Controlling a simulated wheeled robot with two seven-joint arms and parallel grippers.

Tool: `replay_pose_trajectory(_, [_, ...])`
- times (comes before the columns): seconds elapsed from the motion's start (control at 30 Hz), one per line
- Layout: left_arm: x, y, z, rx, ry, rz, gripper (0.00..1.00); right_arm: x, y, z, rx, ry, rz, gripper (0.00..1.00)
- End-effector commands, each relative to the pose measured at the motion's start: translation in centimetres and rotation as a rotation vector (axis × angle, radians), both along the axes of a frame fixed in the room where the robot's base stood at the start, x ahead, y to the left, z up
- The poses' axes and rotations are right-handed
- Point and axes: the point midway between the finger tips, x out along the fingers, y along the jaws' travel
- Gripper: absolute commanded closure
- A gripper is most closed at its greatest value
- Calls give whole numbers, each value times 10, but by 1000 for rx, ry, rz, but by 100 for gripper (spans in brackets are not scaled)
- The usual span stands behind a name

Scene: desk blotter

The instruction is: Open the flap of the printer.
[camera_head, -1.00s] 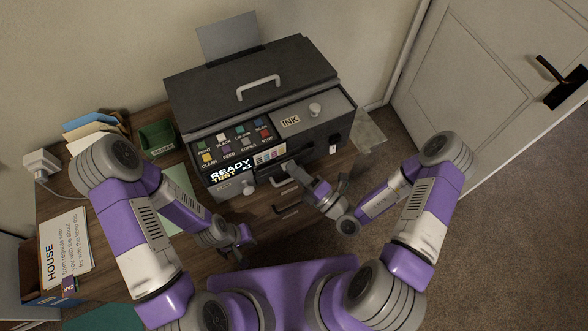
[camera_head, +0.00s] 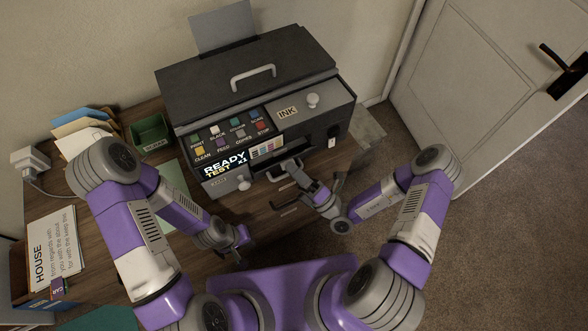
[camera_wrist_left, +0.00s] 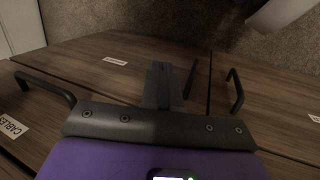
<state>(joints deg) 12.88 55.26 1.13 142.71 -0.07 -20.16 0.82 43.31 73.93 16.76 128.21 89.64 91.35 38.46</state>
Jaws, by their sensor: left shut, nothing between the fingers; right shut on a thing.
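The dark printer (camera_head: 250,85) stands on the wooden desk. Its top lid with a grey bar handle (camera_head: 253,77) lies closed. On its front are coloured buttons, a READY screen (camera_head: 225,164) and light knobs. My right gripper (camera_head: 293,168) is at the lower front of the printer, shut on a part there; its fingers hide much of that part, so I cannot tell exactly what it is. My left gripper (camera_head: 244,240) is shut and empty, below and left of the printer. In the left wrist view its fingers (camera_wrist_left: 160,85) show before wooden drawer fronts.
A green tray (camera_head: 153,135), folders (camera_head: 80,128) and a white charger (camera_head: 30,158) sit on the desk's left. A HOUSE sheet (camera_head: 52,245) is at lower left. A dark drawer handle (camera_wrist_left: 236,92) is near my left gripper. Open carpet (camera_head: 475,190) lies right.

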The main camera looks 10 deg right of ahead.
Motion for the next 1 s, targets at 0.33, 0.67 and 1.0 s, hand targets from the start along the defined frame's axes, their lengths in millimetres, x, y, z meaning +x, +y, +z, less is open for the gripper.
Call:
replay_pose_trajectory(0.33, [0,0,0,0,0,0,100,0,0,0,-1,1,0,66])
replay_pose_trajectory(0.67, [0,0,1,0,0,0,100,-3,-4,-3,-1,2,-3,66])
replay_pose_trajectory(1.0, [0,0,8,0,0,0,100,-35,-36,-32,0,2,-4,66])
